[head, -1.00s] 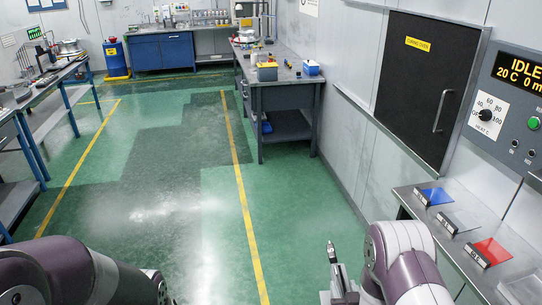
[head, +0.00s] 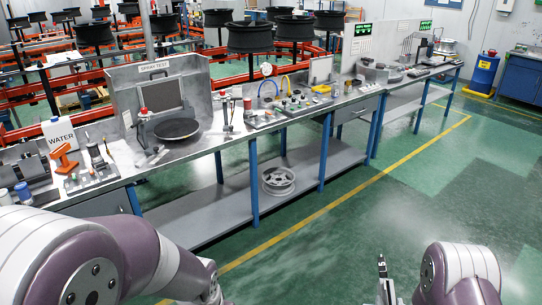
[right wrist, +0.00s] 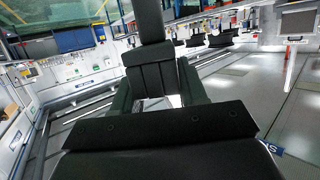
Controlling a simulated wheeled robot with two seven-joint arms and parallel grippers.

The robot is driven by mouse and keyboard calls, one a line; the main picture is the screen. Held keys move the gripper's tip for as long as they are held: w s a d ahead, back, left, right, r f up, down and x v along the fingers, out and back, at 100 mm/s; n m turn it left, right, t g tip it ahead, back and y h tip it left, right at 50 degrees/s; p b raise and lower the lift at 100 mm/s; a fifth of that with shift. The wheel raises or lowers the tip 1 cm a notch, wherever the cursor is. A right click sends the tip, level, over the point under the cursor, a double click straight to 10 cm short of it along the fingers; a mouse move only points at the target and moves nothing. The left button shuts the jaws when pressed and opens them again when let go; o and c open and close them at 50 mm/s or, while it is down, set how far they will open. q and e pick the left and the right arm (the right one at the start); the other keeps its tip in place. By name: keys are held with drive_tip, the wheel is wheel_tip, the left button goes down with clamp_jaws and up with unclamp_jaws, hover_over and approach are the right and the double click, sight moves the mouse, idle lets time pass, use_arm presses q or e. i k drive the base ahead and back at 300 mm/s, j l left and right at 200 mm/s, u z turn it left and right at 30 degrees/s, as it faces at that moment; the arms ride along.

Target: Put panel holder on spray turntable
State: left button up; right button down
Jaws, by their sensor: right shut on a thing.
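The spray turntable is a black round disc (head: 176,129) on the bench, in front of the grey booth (head: 158,88) marked SPRAY TEST. My right gripper (head: 386,286) is low at the right of the head view, over the floor and well away from the turntable. It is shut on a thin dark upright piece (head: 382,266) with a small light mark, which appears to be the panel holder. In the right wrist view a dark piece (right wrist: 151,22) stands up beyond the fingers. My left gripper (head: 214,290) shows only partly at the bottom edge; its jaws are hidden.
A white WATER container (head: 59,134) and an orange tool (head: 65,158) stand left of the booth. Bottles, gauges and small fixtures crowd the bench to its right. A wheel rim (head: 278,181) lies on the lower shelf. The green floor (head: 330,250) before the bench is clear.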

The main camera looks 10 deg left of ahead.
sight(177, 126)
drive_tip(key=i+j+u, duration=0.25)
drive_tip(key=i+u, duration=0.2)
drive_tip(key=i, duration=0.15)
drive_tip(key=i+u, duration=0.4)
drive_tip(key=i, duration=0.25)
drive_tip(key=i+l+u, duration=0.15)
drive_tip(key=i+u, duration=0.3)
drive_tip(key=i, duration=0.15)
